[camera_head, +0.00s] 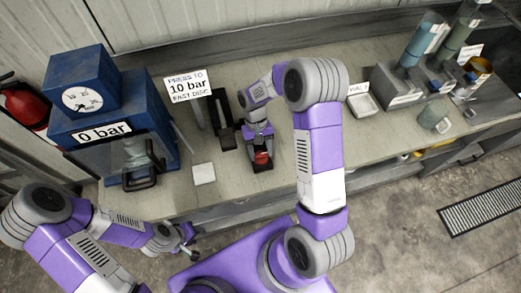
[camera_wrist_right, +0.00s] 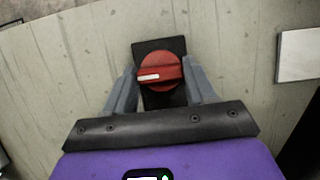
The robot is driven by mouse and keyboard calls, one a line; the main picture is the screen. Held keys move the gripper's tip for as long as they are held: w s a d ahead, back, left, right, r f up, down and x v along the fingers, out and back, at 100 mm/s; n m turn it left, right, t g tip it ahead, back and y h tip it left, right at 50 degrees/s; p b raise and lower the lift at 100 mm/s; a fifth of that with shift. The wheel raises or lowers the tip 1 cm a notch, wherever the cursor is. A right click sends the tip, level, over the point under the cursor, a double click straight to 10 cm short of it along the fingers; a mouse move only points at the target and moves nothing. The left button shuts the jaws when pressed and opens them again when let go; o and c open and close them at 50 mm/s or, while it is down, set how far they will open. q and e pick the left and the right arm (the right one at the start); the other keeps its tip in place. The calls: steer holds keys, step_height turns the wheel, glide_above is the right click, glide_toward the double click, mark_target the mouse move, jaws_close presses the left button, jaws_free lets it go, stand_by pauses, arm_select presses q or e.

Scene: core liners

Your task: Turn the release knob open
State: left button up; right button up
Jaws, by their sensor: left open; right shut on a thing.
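The red release knob (camera_wrist_right: 160,72) sits on a black plate (camera_wrist_right: 158,46) on the bench. Its raised grip lies nearly level across the right wrist view, with a white mark at its left end. In the head view the knob (camera_head: 262,158) shows just below my right gripper (camera_head: 260,149), which points down at it. My right gripper (camera_wrist_right: 161,80) is shut on the knob, one finger at each side. My left gripper (camera_head: 183,241) is open and empty, in front of the bench and apart from it.
A blue press (camera_head: 80,133) with a dial and a "0 bar" sign stands at the left. A "10 bar" sign (camera_head: 188,85) is behind the knob. A white square (camera_head: 204,173) lies left of the knob. Tubes, a cup (camera_head: 434,116) and a white tray (camera_head: 364,104) stand at the right.

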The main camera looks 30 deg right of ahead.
steer(key=o, duration=1)
steer(key=shift+o, duration=0.2)
steer(key=v, duration=0.7)
steer(key=shift+r, duration=0.25)
steer(key=shift+w, duration=0.15)
